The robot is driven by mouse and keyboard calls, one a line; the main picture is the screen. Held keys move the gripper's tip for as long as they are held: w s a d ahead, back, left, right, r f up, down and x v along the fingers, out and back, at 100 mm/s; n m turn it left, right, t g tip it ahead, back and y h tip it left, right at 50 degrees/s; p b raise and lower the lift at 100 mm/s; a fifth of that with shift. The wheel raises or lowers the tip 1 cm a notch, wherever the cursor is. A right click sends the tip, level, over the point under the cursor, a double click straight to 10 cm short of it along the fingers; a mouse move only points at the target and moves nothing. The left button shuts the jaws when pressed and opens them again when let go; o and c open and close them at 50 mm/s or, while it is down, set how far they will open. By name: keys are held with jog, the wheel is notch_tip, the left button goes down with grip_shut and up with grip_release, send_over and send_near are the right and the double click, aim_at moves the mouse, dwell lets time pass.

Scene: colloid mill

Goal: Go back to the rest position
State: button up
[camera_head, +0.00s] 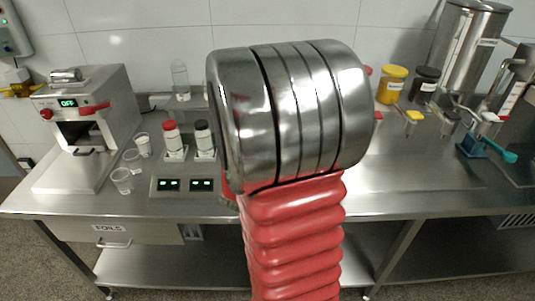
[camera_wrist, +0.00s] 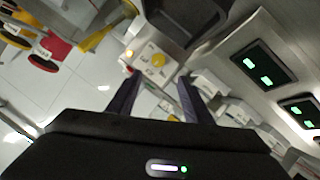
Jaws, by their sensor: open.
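My gripper (camera_wrist: 158,80) shows in the wrist view as two dark fingers standing apart, with nothing between them. It is open and empty. Beyond the fingers is a pale panel with a yellow round knob (camera_wrist: 158,60); I cannot tell how far away it is. In the head view my arm's silver joint and red bellows fill the middle and hide part of the bench, and the gripper itself does not show there.
A steel bench (camera_head: 425,180) spans the head view. Yellow and dark jars and a tall steel vessel (camera_head: 468,50) stand right. The bench's front right is clear.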

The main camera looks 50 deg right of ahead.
jog(key=shift+s, duration=0.15)
dwell(0.4)
jog(key=w+a+r+n+t+y, duration=0.1)
jog(key=w+a+r+y, duration=0.15)
jog(key=a, duration=0.55)
jog(key=w+a+r+n+t+y, duration=0.15)
jog(key=a+y, duration=0.25)
jog(key=a, duration=0.5)
jog(key=w+a+r+n+t+y, duration=0.1)
jog(key=w+a+r+y, duration=0.15)
jog(key=a, duration=0.55)
jog(key=s+a+r+n+g+y, duration=0.1)
jog(key=s+a+g, duration=0.1)
jog(key=s+a, duration=0.4)
jog(key=s+a+r+n+g+y, duration=0.1)
jog(key=s+a+r+g+y, duration=0.1)
jog(key=s+a, duration=0.4)
jog(key=s, duration=0.5)
jog(key=shift+a+g, duration=0.3)
jog(key=shift+g, duration=0.05)
